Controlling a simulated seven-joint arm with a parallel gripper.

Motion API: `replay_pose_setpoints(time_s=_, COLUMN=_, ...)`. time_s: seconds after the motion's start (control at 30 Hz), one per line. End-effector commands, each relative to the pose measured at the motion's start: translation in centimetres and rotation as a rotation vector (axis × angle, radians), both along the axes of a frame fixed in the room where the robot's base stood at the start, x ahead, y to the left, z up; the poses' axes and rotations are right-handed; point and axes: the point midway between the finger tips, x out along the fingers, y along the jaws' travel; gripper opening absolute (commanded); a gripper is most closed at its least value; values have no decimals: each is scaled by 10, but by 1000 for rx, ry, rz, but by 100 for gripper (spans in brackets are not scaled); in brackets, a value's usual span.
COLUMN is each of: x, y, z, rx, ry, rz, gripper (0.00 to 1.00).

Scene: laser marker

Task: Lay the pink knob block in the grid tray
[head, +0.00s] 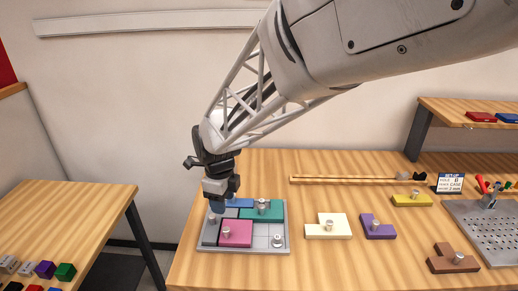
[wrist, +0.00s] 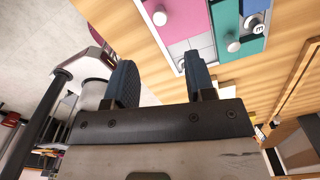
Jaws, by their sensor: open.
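The pink knob block (head: 238,236) lies in the front left part of the grey grid tray (head: 265,249). It looks flat there, its knob pointing up. My gripper (head: 217,207) is above the tray's back left corner, behind and apart from the pink block. In the wrist view the two fingers of my gripper (wrist: 158,75) stand apart with nothing between them. The pink block (wrist: 184,20) is at the top of that view, beyond the fingertips. A teal block (head: 250,214) and a blue block (head: 238,203) lie in the tray too.
Cream (head: 341,229), purple (head: 380,231), yellow (head: 412,201) and brown (head: 446,262) knob blocks lie on the table right of the tray. A wooden rail (head: 350,181) runs along the back. A perforated metal plate (head: 480,230) is at the right. A side table (head: 70,210) stands left across a gap.

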Motion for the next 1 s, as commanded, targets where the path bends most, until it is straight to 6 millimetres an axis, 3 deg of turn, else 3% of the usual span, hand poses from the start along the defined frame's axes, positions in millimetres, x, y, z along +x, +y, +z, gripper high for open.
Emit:
replay_pose_setpoints(time_s=0.27, x=-5, y=-27, z=15, rx=6, ry=-15, rz=107, gripper=50)
replay_pose_setpoints(time_s=0.67, x=-40, y=-124, z=58, rx=4, ry=-75, rz=549, gripper=50)
replay_pose_setpoints(time_s=1.0, x=-88, y=-200, z=84, rx=-39, ry=-127, rz=967, gripper=50)
